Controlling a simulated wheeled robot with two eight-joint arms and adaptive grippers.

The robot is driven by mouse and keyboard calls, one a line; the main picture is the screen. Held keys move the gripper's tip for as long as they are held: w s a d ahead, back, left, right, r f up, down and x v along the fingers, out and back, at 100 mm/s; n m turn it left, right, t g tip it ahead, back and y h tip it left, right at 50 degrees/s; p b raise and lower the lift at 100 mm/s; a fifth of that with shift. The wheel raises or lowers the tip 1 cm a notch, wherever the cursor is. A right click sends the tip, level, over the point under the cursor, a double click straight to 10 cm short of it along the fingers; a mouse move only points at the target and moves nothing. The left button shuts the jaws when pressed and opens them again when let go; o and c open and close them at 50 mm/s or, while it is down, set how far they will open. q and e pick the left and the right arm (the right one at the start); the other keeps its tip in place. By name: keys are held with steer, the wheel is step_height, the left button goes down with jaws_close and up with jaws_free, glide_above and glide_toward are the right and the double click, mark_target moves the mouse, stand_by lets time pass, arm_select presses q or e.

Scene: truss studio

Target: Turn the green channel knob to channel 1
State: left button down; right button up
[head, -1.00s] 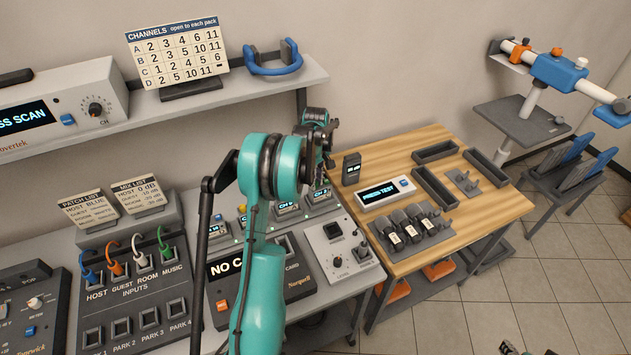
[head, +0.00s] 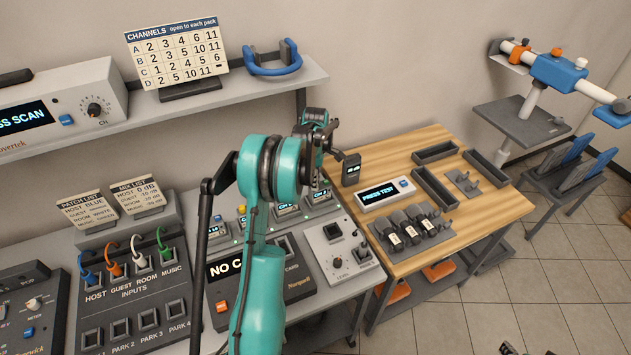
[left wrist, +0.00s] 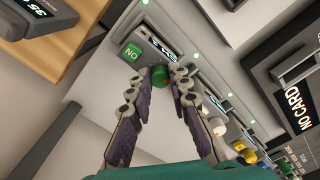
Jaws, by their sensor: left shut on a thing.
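The green channel knob (left wrist: 160,75) is at the front of a grey receiver unit, seen in the left wrist view between my fingertips. My left gripper (left wrist: 166,80) is shut on the knob, with a finger on each side of it. A small green tile reading "NO" (left wrist: 131,52) is beside the knob. In the head view my left gripper (head: 325,165) is over the far right unit in the row. My arm and gripper hide the knob there. The knob's pointer and channel number cannot be read. A small part of what seems my right gripper shows at the bottom right edge.
A row of units with lit screens (head: 287,209) runs beside my left arm. Yellow and blue knobs (left wrist: 239,146) follow along the row. A small black pack (head: 351,168) stands close right of my gripper on the wooden table (head: 440,240). A channel chart (head: 178,53) stands on the shelf.

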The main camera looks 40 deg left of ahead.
stand_by(0.4)
arm_select(q)
steer(key=c, duration=1.4)
jaws_free()
steer(key=shift+r, duration=0.1)
step_height(320, 180, up, 12)
